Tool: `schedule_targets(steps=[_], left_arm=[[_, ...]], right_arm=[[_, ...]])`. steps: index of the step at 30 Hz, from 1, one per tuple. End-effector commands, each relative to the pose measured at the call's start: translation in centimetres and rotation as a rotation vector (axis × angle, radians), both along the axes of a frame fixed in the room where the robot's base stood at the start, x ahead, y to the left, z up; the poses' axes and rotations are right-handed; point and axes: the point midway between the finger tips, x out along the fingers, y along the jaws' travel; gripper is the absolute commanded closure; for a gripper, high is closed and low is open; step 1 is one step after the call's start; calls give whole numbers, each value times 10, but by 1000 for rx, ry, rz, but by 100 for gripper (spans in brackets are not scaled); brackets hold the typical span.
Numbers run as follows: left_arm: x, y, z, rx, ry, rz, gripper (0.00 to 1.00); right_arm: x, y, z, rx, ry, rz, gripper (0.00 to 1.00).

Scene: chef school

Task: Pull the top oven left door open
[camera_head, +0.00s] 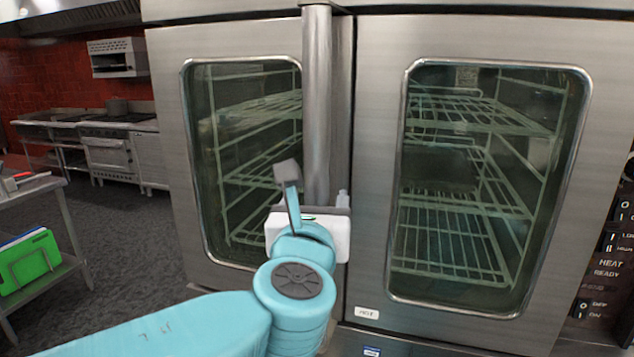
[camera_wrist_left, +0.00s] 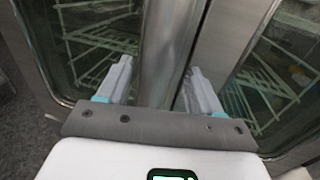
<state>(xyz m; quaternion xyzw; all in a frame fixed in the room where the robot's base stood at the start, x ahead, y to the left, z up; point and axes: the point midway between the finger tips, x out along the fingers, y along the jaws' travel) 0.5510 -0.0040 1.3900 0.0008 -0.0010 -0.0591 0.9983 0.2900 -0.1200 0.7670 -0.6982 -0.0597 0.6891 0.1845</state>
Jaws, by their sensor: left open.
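The oven's left door (camera_head: 170,140) is a steel panel with a dark window, left of the right door (camera_head: 380,180) in the head view. It looks shut or nearly so. Its vertical round steel handle (camera_head: 318,90) runs down near its right edge. My left gripper (camera_head: 315,185) is at the handle's lower part, with its jaws open. In the left wrist view, the handle (camera_wrist_left: 168,45) stands between the two fingers of this gripper (camera_wrist_left: 157,72), with a gap visible at the left finger. Contact cannot be told. My right gripper is not in view.
Wire racks (camera_head: 450,225) show behind the oven windows. A control panel (camera_head: 610,260) is at the far right. At left, a metal table (camera_head: 55,205) has a green board (camera_head: 30,262) on its shelf. Grey floor (camera_head: 130,235) lies clear between table and oven.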

Motion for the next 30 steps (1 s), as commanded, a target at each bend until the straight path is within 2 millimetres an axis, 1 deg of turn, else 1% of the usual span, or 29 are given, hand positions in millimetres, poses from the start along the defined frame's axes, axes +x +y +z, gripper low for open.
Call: schedule_targets(steps=[1,3,7,11,18,20,21,23,24,30], left_arm=[[11,0,2,1,2,2,35],[22,-1,2,0,2,2,35],[36,-2,1,-1,2,1,35],[41,-2,0,-1,1,0,35],[42,-1,0,-1,0,0,35],[42,-1,0,-1,1,0,54],[42,-1,0,-1,1,0,67],[42,-1,-1,-1,1,0,87],[42,-1,-1,-1,1,0,100],[40,-1,-1,-1,1,-4,100]], right_arm=[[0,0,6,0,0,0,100],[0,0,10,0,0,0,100],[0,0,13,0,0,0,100],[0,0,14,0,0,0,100],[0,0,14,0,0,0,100],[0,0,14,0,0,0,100],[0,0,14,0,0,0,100],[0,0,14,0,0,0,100],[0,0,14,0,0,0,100],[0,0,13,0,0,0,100]])
